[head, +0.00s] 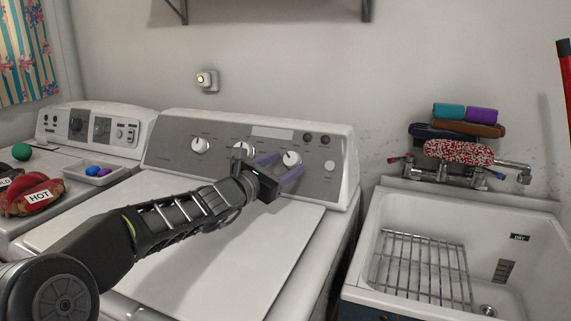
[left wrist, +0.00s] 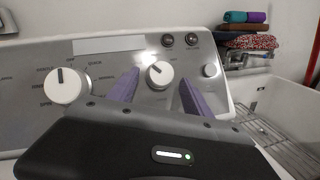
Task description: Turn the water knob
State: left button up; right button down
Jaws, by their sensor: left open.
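The washer's control panel (head: 175,150) carries three white round knobs: a left knob (head: 200,146), a middle knob (head: 242,149) and a right knob (head: 292,158). Their labels are too small to tell which is the water knob. My left gripper (head: 279,167) is open, with its purple fingers pointing at the panel by the right knob. In the left wrist view, the right knob (left wrist: 160,75) shows between the open fingertips (left wrist: 160,79), its dark pointer mark tilted up and left. I cannot tell whether the fingers touch it. The middle knob (left wrist: 66,87) is left of the fingers. My right gripper is not in view.
The flat washer lid (head: 200,240) lies below my arm. A sink (head: 375,240) with a wire rack and faucet is at right. A second machine (head: 100,125) stands at left.

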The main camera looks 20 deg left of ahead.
pick_arm(q)
jog(key=shift+w+d, duration=0.1)
jog(key=shift+w, duration=0.45)
jog(key=shift+c, duration=0.2)
grip_shut()
